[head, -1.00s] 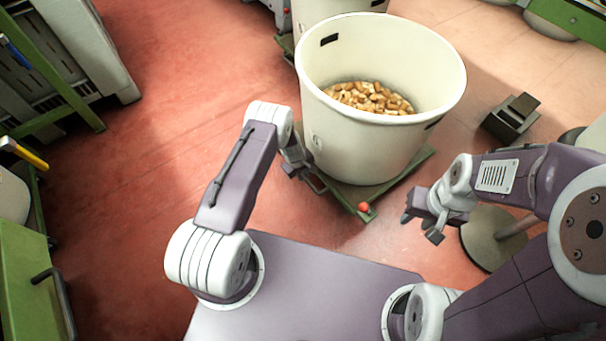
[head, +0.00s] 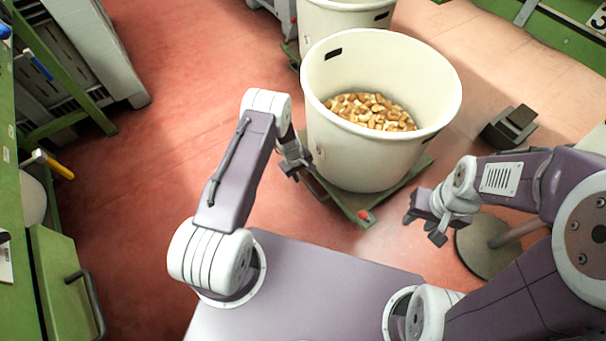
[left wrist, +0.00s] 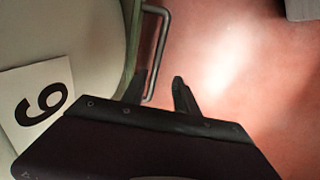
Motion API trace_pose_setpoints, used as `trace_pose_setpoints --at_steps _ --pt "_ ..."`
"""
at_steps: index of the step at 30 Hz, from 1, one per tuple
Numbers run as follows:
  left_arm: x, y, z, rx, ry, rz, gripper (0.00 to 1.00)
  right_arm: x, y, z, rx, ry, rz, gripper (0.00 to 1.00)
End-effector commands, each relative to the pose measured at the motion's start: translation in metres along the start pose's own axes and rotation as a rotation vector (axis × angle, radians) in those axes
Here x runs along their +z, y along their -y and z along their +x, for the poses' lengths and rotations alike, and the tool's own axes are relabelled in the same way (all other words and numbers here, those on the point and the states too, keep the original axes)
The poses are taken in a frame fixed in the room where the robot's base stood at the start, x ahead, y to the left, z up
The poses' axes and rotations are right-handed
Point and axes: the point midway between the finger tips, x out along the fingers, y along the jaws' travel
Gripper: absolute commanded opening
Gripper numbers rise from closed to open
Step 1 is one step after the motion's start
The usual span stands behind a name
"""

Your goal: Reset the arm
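My left arm reaches forward past the mobile top, and its gripper (head: 300,176) is close to the near left side of a large cream bin (head: 365,160). In the left wrist view the left gripper's two dark fingers (left wrist: 160,88) are apart with nothing held between them. A bent metal handle (left wrist: 163,40) shows beyond them. My right gripper (head: 424,228) is bent in at the right of the bin, above the floor, with its fingers apart and empty. Cork stoppers (head: 372,110) lie inside the bin.
The bin stands on a green wheeled base with a red knob (head: 363,215). A white card with a digit (left wrist: 43,103) shows beside the left gripper. A round grey stand foot (head: 485,245) is at right. Green furniture (head: 55,280) is at left. Red floor between is clear.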

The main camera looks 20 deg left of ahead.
Motion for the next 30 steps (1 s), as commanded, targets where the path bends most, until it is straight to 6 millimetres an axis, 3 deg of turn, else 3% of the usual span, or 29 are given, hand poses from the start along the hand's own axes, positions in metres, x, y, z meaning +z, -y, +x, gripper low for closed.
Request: trace_pose_setpoints --at_steps 17,19,22,25,27,30 --pt "0.000 0.000 -0.004 0.000 0.000 0.001 0.36 0.000 0.000 -0.002 0.000 0.000 0.000 0.36" --pt "0.000 -0.003 -0.012 0.002 -0.001 0.015 0.36 0.000 0.000 -0.003 0.000 0.000 0.000 0.36" --pt "0.003 -0.013 -0.054 0.006 0.001 0.094 0.36 -0.001 0.000 -0.007 0.000 0.000 0.000 0.36" --pt "0.016 -0.019 -0.124 0.001 0.007 0.242 0.36 -0.001 0.000 -0.013 0.000 0.000 0.000 0.36" --pt "0.030 -0.014 -0.174 -0.008 0.010 0.357 0.36 -0.002 0.000 -0.016 0.000 0.000 0.000 0.36" --pt "0.053 0.004 -0.233 -0.027 0.010 0.503 0.36 -0.002 0.000 -0.020 0.000 0.000 0.000 0.36"
